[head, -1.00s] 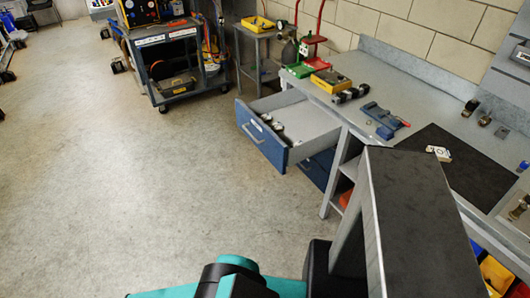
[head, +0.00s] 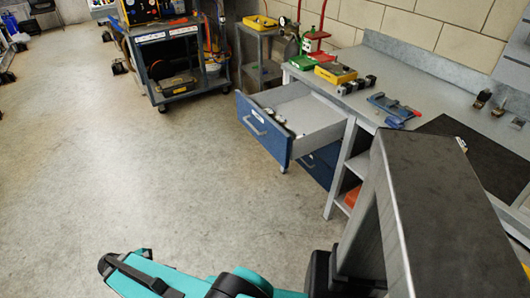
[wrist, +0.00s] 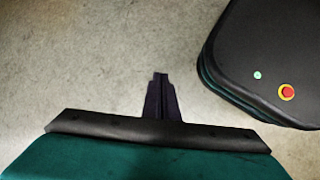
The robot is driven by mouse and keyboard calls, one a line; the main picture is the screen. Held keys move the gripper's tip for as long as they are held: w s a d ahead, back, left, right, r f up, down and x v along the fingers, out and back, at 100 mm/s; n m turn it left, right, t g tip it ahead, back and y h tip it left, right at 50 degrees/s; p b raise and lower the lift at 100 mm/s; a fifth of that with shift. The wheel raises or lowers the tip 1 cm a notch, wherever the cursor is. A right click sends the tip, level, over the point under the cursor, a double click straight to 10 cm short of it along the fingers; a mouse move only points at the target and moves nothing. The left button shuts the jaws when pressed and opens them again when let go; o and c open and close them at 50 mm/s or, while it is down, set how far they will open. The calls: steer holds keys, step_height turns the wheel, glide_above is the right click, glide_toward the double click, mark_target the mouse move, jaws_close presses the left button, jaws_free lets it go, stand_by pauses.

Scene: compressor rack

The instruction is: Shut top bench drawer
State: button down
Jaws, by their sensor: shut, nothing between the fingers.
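The top bench drawer (head: 264,128) has a blue front with a grey handle and stands pulled well out from the grey workbench (head: 350,102). Several small round items (head: 281,120) lie inside it. A second blue drawer (head: 322,164) below is mostly hidden behind it. My gripper (wrist: 160,78) shows in the wrist view, shut and empty above bare floor. In the head view my teal arm is at the bottom, well short of the drawer, and the fingers cannot be made out there. The drawer is not in the wrist view.
Open concrete floor (head: 150,190) lies in front of the drawer. A tool cart (head: 170,65) stands at the back. The bench top holds a yellow box (head: 335,73), a blue vise-like tool (head: 393,107) and a dark mat (head: 480,155). Open shelves (head: 348,172) are right of the drawers.

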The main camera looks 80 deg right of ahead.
steer(key=s+d+r+n+g+h+b, duration=0.1)
steer(key=d+r+h+b, duration=0.15)
steer(key=d, duration=0.65)
steer(key=s+d+r+n+h+b, duration=0.15)
steer(key=d+b, duration=0.25)
steer(key=d, duration=0.4)
steer(key=d+r+g+h+b, duration=0.1)
steer(key=d+r+b, duration=0.2)
steer(key=d, duration=0.6)
steer(key=s+d+r+n+g+h+b, duration=0.1)
steer(key=s+d+r+g+b, duration=0.5)
steer(key=s+d+r, duration=0.8)
steer(key=d+r+h+b, duration=0.1)
steer(key=d+b, duration=0.2)
steer(key=shift+s+r, duration=0.15)
steer(key=shift+r, duration=0.25)
steer(key=shift+d+n, duration=0.1)
steer(key=shift+n, duration=0.15)
steer(key=b, duration=0.3)
glide_toward(272, 142)
steer(key=x, duration=0.5)
steer(key=shift+s+f, duration=0.1)
steer(key=shift+s, duration=0.1)
steer(key=shift+s+d, duration=0.4)
steer(key=shift+d, duration=0.05)
